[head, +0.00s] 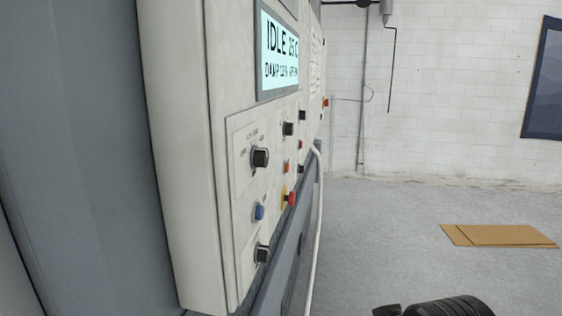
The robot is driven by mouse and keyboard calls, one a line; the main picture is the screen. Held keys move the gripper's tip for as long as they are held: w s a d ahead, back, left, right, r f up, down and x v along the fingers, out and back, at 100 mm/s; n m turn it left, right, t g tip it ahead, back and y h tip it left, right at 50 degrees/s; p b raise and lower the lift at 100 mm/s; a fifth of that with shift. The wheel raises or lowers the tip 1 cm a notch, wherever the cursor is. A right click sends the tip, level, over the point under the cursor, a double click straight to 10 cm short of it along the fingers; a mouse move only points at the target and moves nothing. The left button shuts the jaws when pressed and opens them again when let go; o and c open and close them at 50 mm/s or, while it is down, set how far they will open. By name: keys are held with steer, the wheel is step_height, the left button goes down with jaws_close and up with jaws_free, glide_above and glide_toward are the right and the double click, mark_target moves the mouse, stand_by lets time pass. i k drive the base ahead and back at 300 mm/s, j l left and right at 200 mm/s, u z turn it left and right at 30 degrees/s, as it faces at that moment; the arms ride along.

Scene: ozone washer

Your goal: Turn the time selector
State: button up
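The washer's control panel (240,225) is on the left, seen at a steep angle. It has several black knobs. One knob (260,157) with printed marks around it sits at the upper left, another knob (262,253) sits low on the panel, and a further knob (288,128) is farther along. The labels are too small to read, so I cannot tell which knob is the time selector. A dark ribbed part at the bottom right edge seems to be part of my arm, well apart from the panel. My gripper's fingers are not visible.
A display (279,50) above the knobs reads IDLE. A blue button (259,211) and a red switch on yellow (291,199) are on the panel. A pale hose (318,220) hangs beside the machine. Flat cardboard (500,235) lies on the otherwise open floor.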

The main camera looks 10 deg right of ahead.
mark_target(288, 128)
steer(key=i+l+u, duration=0.2)
steer(key=l+u, duration=0.7)
steer(key=l, duration=0.15)
steer(key=l+u, duration=0.45)
steer(key=l, duration=0.15)
steer(key=k+l+z, duration=0.15)
steer(key=l, duration=0.55)
steer(key=k+l+z, duration=0.2)
steer(key=l, duration=0.5)
steer(key=l+z, duration=0.15)
steer(key=l, duration=0.6)
